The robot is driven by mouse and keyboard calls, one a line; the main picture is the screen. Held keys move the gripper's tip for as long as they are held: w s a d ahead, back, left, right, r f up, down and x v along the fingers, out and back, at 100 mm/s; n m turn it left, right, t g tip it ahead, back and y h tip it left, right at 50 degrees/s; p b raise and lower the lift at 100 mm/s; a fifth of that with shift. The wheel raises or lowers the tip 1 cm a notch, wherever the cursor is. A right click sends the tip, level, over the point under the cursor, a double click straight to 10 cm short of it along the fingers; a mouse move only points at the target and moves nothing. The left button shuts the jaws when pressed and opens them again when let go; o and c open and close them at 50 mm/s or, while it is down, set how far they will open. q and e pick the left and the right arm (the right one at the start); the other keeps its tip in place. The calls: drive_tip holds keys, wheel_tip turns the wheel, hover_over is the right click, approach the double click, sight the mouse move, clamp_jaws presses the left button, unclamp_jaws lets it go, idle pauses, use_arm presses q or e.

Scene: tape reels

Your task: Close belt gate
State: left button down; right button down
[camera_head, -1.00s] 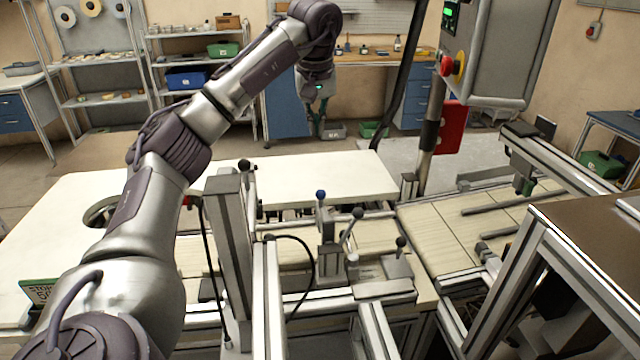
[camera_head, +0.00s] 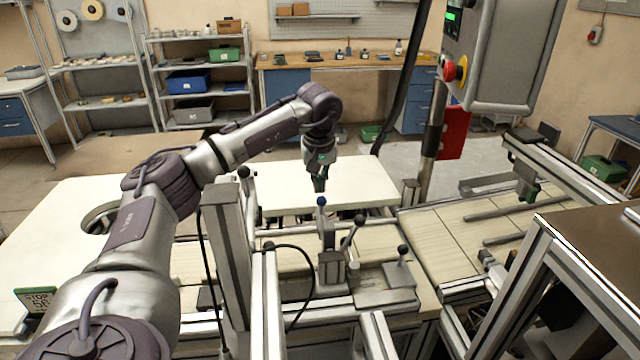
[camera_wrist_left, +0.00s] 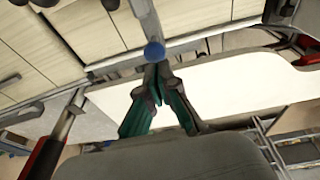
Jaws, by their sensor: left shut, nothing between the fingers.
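A handle with a blue knob (camera_head: 321,201) stands upright on a metal bracket (camera_head: 331,265) beside the pale conveyor belt (camera_head: 372,236). I take this to be the belt gate's handle; the frames do not clearly show which part is the gate leaf. My left gripper (camera_head: 320,186) points down, just above and behind the knob in the head view. In the left wrist view the fingertips (camera_wrist_left: 160,72) are together and empty, with the blue knob (camera_wrist_left: 154,52) just beyond them. Whether they touch it I cannot tell. My right gripper is not in view.
Levers with black knobs (camera_head: 357,214) (camera_head: 403,250) stand close to the right of the blue knob. A tall metal post (camera_head: 229,268) rises to its left. A white tabletop (camera_head: 365,184) lies behind. A control box (camera_head: 500,50) hangs at upper right.

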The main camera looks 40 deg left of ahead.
sight(320, 200)
use_arm(q)
drive_tip(key=shift+s+d+f, duration=0.1)
drive_tip(key=shift+d+f, duration=0.1)
drive_tip(key=shift+f, duration=0.3)
drive_tip(key=shift+f, duration=0.3)
drive_tip(key=x, duration=0.1)
drive_tip(key=b+x, duration=0.1)
drive_tip(key=x, duration=0.2)
drive_tip(key=shift+s+d+f+b, duration=0.3)
drive_tip(key=shift+s+f, duration=0.05)
drive_tip(key=shift+f, duration=0.05)
drive_tip(key=shift+s, duration=0.1)
drive_tip(key=shift+r, duration=0.1)
